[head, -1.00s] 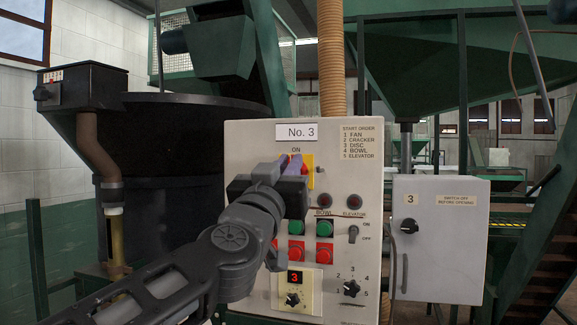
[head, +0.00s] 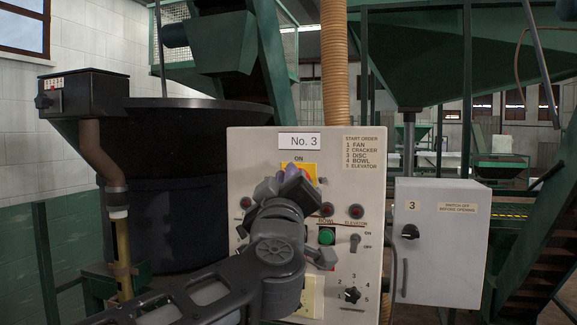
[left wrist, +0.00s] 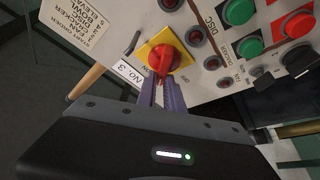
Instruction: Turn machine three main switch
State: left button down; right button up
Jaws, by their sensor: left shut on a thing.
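The grey machine panel (head: 365,205) carries a "No. 3" label (head: 299,142). Below the label is the yellow plate (head: 312,170) of the main switch, marked "ON"; in the head view my gripper largely covers it. The left wrist view shows the red rotary switch (left wrist: 163,58) on its yellow plate. My left gripper (head: 290,172) is in front of the switch, tilted over. Its two purple-grey fingers (left wrist: 162,88) are shut on the red handle. My right gripper is in neither view.
A grey box marked 3 (head: 440,245) stands right of the panel. A large black bowl (head: 185,160) is behind at left.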

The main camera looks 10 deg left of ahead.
pick_arm(q)
jog(key=shift+a+f+n+g+y+p, duration=0.1)
jog(key=shift+f+n+g+y+p, duration=0.2)
jog(key=shift+n+g+p, duration=1.1)
jog(key=shift+a+f+n+y+p, duration=0.1)
jog(key=shift+n+y+p, duration=0.25)
jog(key=shift+n, duration=2.25)
jog(key=shift+a+f+n+g+y+p, duration=0.1)
jog(key=shift+f+n+g+y+p, duration=0.2)
jog(key=shift+n+g+p, duration=1.1)
jog(key=shift+n+t+b, duration=0.55)
jog(key=shift+n+t, duration=0.15)
jog(key=c, duration=1.5)
grip_release()
jog(key=shift+r, duration=0.1)
jog(key=shift+o, duration=0.2)
jog(key=b+v, duration=0.2)
jog(key=v, duration=0.5)
jog(key=shift+s+d, duration=0.2)
jog(key=shift+s, duration=0.2)
